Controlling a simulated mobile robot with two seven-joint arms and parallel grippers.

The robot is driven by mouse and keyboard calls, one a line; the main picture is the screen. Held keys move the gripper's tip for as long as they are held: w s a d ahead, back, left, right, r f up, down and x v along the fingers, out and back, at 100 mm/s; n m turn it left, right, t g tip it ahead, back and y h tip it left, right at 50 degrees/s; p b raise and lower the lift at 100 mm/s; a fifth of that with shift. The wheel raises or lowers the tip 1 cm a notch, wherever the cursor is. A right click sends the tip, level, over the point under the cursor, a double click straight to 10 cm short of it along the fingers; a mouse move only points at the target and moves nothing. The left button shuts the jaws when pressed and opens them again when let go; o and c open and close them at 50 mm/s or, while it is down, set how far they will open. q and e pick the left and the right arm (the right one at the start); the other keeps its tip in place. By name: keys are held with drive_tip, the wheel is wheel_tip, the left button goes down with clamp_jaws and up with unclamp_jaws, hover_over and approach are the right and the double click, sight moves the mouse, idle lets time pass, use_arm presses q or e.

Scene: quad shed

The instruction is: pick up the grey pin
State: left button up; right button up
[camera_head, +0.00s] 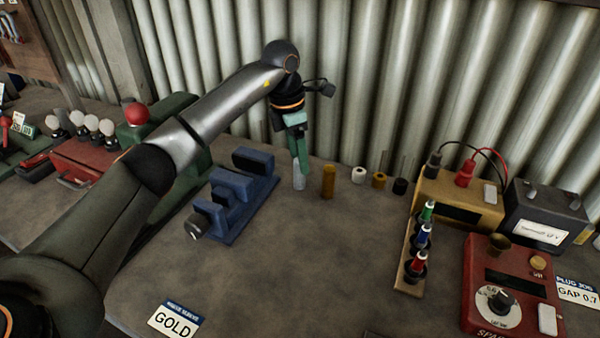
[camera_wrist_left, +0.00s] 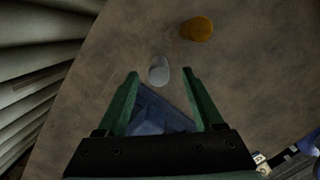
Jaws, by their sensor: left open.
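The grey pin (camera_head: 299,177) stands upright on the bench near the corrugated wall. My left gripper (camera_head: 302,160) is above it, its green fingers pointing down and partly covering the pin in the head view. In the left wrist view the grey pin (camera_wrist_left: 159,71) shows just beyond and between the tips of the open fingers (camera_wrist_left: 161,72). Nothing is between the fingers that I can see held. The exact height gap between fingertips and pin is hard to tell. My right gripper is not in view.
A gold pin (camera_head: 328,181) stands close to the right of the grey pin, also in the wrist view (camera_wrist_left: 197,29). A blue vise (camera_head: 235,196) is to the left. Small white, brass and black pieces stand further right. The front middle of the bench is clear except a GOLD card (camera_head: 174,320).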

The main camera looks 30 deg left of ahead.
use_arm(q)
drive_tip(key=f, duration=0.5)
drive_tip(key=shift+w+d+f, duration=0.2)
drive_tip(key=shift+w+f, duration=0.1)
drive_tip(key=shift+w, duration=0.05)
clamp_jaws()
drive_tip(key=shift+r, duration=0.1)
idle(1.1)
